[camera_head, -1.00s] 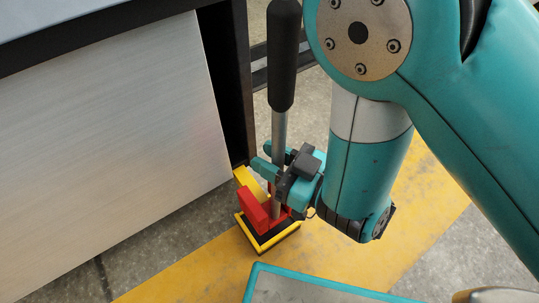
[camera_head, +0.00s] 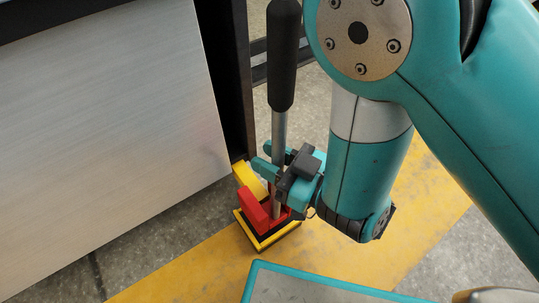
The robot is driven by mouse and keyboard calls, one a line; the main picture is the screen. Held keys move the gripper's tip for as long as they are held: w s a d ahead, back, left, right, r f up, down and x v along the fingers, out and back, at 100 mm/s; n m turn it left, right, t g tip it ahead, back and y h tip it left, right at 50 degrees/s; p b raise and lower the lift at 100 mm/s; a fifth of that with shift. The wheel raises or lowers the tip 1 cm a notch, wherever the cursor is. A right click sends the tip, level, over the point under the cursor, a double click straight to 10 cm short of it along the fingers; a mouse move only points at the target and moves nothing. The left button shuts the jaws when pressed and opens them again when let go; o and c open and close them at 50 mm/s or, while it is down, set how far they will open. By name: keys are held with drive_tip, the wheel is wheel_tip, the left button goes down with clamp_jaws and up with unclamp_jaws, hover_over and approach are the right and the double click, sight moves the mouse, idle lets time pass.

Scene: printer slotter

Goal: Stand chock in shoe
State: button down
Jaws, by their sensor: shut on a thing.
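The chock is a red block (camera_head: 256,211) at the foot of an upright grey rod with a long black handle (camera_head: 282,55). It stands over the shoe (camera_head: 262,244), a low black base with yellow edges on the floor. Whether the chock rests fully inside the shoe cannot be told. A yellow piece (camera_head: 249,180) sits just behind the red block. My gripper (camera_head: 271,168) is shut on the grey rod, low down and just above the red block. My fingers hide part of the rod and block.
A large cabinet with a brushed metal panel (camera_head: 110,140) and a black frame stands at the left, close to the shoe. A yellow stripe (camera_head: 190,270) crosses the grey concrete floor. A teal-edged grey surface (camera_head: 320,290) is at the bottom. Floor between is clear.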

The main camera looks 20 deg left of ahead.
drive_tip(key=shift+f+b, duration=2.7)
drive_tip(key=shift+b, duration=0.05)
drive_tip(key=c, duration=0.8)
unclamp_jaws()
drive_tip(key=shift+f, duration=0.15)
drive_tip(key=shift+d, duration=0.1)
